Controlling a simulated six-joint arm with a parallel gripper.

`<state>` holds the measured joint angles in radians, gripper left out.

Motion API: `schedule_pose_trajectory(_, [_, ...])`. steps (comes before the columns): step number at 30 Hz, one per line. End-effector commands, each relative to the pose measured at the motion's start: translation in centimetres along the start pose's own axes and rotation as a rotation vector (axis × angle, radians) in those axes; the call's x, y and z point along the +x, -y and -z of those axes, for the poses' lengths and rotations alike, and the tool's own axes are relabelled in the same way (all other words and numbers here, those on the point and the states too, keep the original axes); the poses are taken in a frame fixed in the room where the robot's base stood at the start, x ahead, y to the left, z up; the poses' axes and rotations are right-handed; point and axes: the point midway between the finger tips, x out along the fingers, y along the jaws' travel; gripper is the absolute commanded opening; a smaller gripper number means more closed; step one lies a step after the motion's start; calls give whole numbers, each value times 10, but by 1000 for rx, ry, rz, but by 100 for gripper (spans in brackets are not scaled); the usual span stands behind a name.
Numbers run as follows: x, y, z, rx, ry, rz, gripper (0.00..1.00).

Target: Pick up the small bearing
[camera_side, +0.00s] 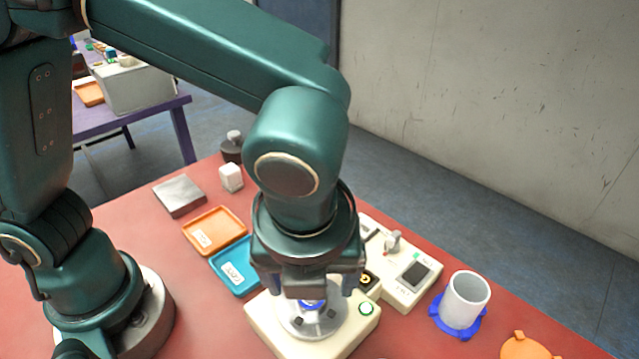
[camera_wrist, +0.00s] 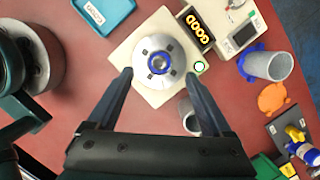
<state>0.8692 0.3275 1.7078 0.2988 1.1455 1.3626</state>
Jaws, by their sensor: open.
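A small round piece with a blue ring, which looks like the small bearing (camera_wrist: 158,62), sits at the centre of a silver round plate (camera_wrist: 146,46) on a cream scanner base (camera_wrist: 122,52). In the side view the blue of the bearing (camera_side: 312,304) shows just below my gripper (camera_side: 316,290), partly hidden by it. My gripper is open and points down over the plate. In the wrist view its two fingers (camera_wrist: 158,74) stand to the left and right of the plate, with nothing between them. I cannot tell the exact height gap.
Orange (camera_side: 214,230) and blue (camera_side: 236,264) labelled trays lie to the left. A white cup with a blue flange (camera_side: 464,300) stands right, near an orange disc (camera_side: 527,348).

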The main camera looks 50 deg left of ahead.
Motion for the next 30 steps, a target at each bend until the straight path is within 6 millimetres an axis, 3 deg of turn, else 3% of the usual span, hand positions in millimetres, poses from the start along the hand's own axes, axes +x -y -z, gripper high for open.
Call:
schedule_pose_trajectory(9, [38, -1, -1, -5, 0, -3, 84])
schedule_pose_trajectory(19, [42, -1, -1, -6, -1, 1, 84])
schedule_pose_trajectory(20, [42, -1, -1, -6, -1, 1, 76])
schedule_pose_trajectory(26, [42, -1, -1, -6, -1, 1, 0])
schedule_pose_trajectory(30, [42, -1, -1, -6, -1, 2, 0])
